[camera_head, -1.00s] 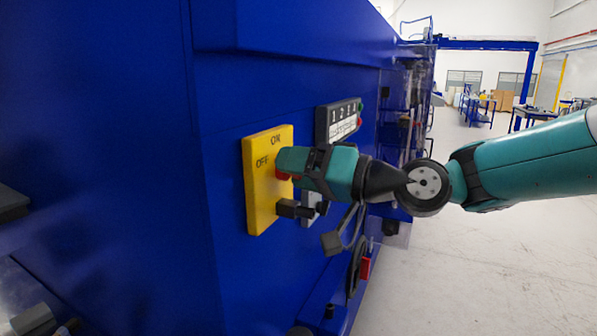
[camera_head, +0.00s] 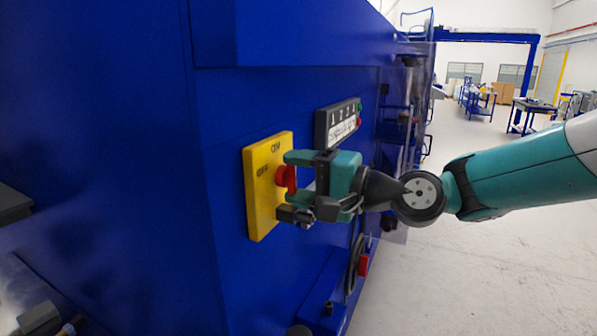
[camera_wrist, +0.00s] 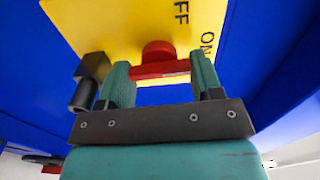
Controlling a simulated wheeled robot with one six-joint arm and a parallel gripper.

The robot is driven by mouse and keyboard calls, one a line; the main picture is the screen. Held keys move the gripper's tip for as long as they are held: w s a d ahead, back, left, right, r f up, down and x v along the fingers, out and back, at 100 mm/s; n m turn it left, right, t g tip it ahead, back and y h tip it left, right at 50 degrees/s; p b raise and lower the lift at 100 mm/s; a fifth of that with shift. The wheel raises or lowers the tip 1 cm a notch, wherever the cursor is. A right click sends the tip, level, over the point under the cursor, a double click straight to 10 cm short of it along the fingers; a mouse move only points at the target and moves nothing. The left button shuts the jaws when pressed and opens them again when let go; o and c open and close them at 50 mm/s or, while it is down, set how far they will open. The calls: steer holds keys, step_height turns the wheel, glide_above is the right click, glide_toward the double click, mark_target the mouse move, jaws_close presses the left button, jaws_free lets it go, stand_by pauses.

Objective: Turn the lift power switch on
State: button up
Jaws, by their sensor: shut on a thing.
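The lift power switch is a yellow plate (camera_head: 262,205) on the side of the blue machine, with a red knob (camera_head: 284,179) and the words ON above and OFF to the upper left. My gripper (camera_head: 296,186) is at the plate, one finger above the knob and one below it. In the wrist view, the knob's red bar (camera_wrist: 160,69) lies between the two teal fingers (camera_wrist: 162,82), which are shut on it. The knob's round part stands against the yellow plate (camera_wrist: 115,22). The exact setting of the knob is hard to tell.
A grey panel (camera_head: 337,123) with numbered marks and green and red buttons is just right of the plate, close behind my gripper. The blue machine wall (camera_head: 215,250) runs along the left. Open floor (camera_head: 470,270) lies to the right.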

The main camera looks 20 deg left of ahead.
steer(key=shift+m, duration=0.4)
steer(key=o, duration=0.9)
steer(key=shift+d+f, duration=0.1)
steer(key=shift+d, duration=0.25)
steer(key=shift+s+d+b, duration=0.2)
steer(key=shift+d+b, duration=1.1)
steer(key=shift+d, duration=1.5)
steer(key=shift+s+d+b, duration=0.25)
steer(key=shift+d+b, duration=1)
steer(key=shift+d, duration=1.55)
steer(key=shift+s+d+b, duration=0.2)
steer(key=shift+d+b, duration=1.1)
steer(key=shift+d, duration=1.5)
steer(key=shift+s, duration=0.1)
